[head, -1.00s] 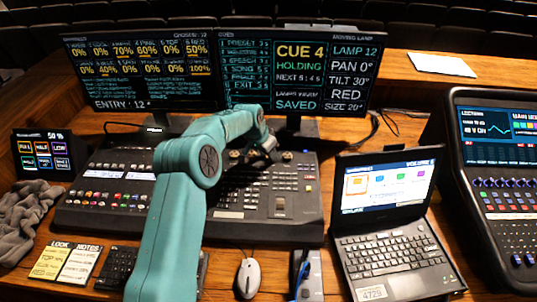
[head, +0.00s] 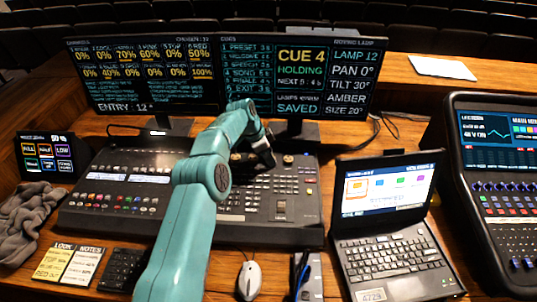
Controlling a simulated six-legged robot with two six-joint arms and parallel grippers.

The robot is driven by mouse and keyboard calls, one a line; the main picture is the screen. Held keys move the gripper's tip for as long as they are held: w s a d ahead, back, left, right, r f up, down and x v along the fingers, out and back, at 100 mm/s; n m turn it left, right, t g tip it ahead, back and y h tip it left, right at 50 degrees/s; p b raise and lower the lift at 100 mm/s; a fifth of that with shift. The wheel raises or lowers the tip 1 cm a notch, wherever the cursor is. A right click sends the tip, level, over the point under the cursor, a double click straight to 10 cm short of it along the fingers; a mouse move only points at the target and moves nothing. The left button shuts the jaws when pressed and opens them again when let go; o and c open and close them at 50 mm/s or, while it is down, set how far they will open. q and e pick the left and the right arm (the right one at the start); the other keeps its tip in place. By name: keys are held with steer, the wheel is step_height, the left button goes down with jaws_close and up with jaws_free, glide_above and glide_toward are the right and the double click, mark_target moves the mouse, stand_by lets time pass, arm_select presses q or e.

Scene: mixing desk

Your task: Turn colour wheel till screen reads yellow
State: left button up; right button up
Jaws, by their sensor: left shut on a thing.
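The right-hand monitor (head: 350,72) shows a moving lamp panel with LAMP 12, PAN 0°, TILT 30°, AMBER and SIZE 20°. The lighting desk (head: 232,222) has a row of small round wheels at its back edge. My left gripper (head: 265,161) is down at this row, shut on a wheel that I take for the colour wheel; the gripper hides most of it. Another wheel (head: 288,159) shows just right of the gripper, and one is partly visible to its left. My right gripper is not in view.
A laptop (head: 385,253) stands right of the desk, with a second console (head: 500,190) beyond it. A mouse (head: 249,280), a keypad (head: 122,270) and note cards (head: 82,265) lie in front. A small touch screen (head: 46,155) and grey cloth (head: 28,220) are at left.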

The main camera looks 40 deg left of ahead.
arm_select(q)
steer(key=shift+a+r, duration=0.1)
steer(key=o, duration=1)
steer(key=shift+o, duration=0.2)
steer(key=v, duration=1.6)
steer(key=shift+r, duration=0.2)
